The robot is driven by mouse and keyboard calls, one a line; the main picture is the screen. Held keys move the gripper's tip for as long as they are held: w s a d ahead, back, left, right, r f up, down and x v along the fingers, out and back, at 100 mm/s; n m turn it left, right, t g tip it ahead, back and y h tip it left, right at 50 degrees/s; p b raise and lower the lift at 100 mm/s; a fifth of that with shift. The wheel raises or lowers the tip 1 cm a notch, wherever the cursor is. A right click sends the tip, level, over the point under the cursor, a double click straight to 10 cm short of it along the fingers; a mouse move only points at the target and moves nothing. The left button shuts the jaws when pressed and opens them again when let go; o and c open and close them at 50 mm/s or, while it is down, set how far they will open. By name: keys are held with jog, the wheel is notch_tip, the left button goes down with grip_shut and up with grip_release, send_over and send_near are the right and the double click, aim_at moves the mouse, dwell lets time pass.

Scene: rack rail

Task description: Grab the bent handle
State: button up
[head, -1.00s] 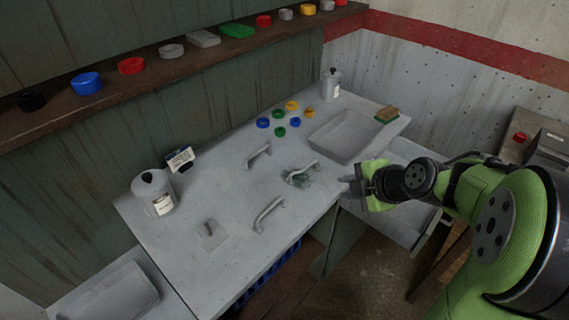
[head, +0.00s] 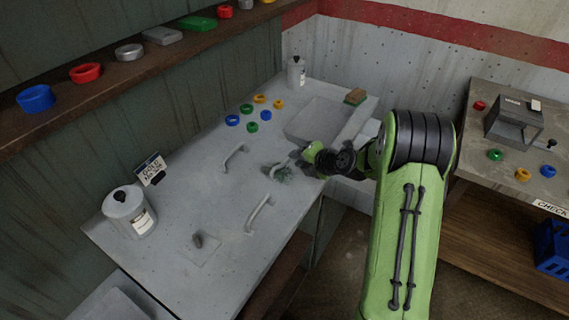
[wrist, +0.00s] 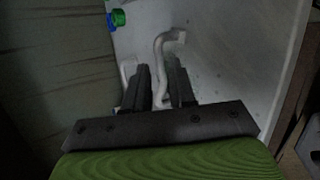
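Several pale grey handles lie on the grey bench top (head: 190,235). The middle handle (head: 283,167) has a dark greenish patch beside it; the others are a back handle (head: 235,154) and a front handle (head: 259,212). In the wrist view one handle (wrist: 161,50), with a crooked outline, runs between my fingers; I take it for the middle one. Another handle (wrist: 128,70) shows left of the fingers. My gripper (wrist: 160,68) is open, its dark fingers on either side of the crooked handle, with no clear contact.
A lidded canister (head: 130,211) and a small sign (head: 150,168) stand at the left. Coloured rings (head: 246,108) and a sunken basin (head: 315,120) lie toward the back, with a sponge (head: 355,96). A second table (head: 500,185) is at right.

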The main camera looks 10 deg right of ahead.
aim_at(293, 167)
jog(key=x, duration=0.3)
jog(key=shift+w+a+f, duration=0.15)
jog(key=shift+w, duration=0.1)
jog(key=shift+s, duration=0.1)
jog(key=shift+c, duration=0.2)
grip_shut()
